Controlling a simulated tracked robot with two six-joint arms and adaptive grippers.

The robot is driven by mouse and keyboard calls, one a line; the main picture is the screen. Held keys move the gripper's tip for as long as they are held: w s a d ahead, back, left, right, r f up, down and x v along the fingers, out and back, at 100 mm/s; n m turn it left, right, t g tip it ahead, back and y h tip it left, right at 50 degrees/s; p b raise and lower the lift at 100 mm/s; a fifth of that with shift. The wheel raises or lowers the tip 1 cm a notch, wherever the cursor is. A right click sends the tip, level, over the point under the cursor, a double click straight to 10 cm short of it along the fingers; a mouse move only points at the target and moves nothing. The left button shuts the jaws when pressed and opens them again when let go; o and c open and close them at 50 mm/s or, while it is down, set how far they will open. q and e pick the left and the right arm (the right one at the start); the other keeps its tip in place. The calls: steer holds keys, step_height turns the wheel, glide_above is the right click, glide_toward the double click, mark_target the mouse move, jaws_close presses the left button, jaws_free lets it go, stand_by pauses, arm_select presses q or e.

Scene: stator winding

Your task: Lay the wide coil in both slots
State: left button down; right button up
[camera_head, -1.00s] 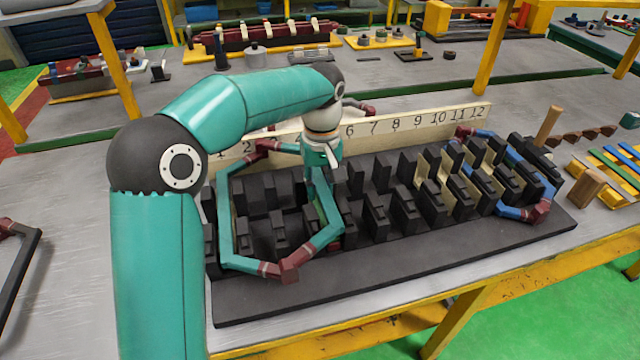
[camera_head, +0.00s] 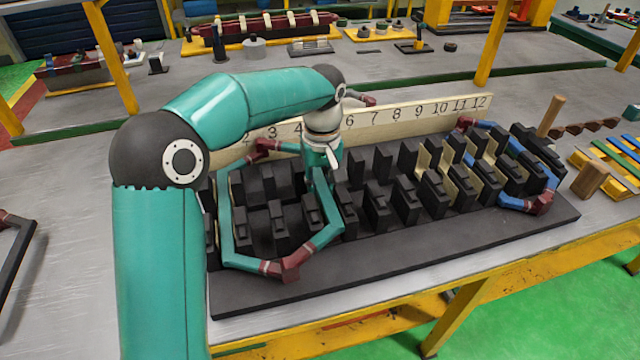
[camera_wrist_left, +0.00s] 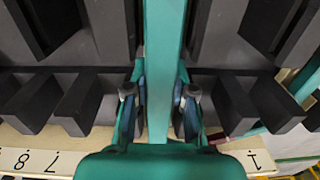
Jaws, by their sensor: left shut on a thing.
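The wide coil (camera_head: 226,215) is a teal six-sided loop with maroon ends, over the left part of the black slotted stator block (camera_head: 440,232). My left gripper (camera_head: 320,182) points down and is shut on the coil's right long side. In the left wrist view, the gripper (camera_wrist_left: 160,100) pinches the teal bar (camera_wrist_left: 165,45), which runs between rows of dark teeth. The coil's left long side passes along the left-hand teeth. I cannot tell how deep either side sits in its slot. My right gripper is not in view.
A blue coil (camera_head: 513,203) with maroon ends lies among the teeth at the right. A numbered strip (camera_head: 425,110) stands behind the block. The block's front ledge is clear.

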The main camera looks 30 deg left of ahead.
arm_select(q)
steer(key=shift+s+f, duration=0.3)
steer(key=shift+f, duration=0.25)
stand_by(0.4)
steer(key=c, duration=1.2)
jaws_free()
steer(key=o, duration=0.3)
steer(key=shift+w, duration=0.25)
steer(key=shift+s+r, duration=0.1)
steer(key=shift+r, duration=0.15)
steer(key=shift+r+p, duration=0.65)
steer(key=shift+r, duration=0.05)
steer(key=shift+r, duration=0.15)
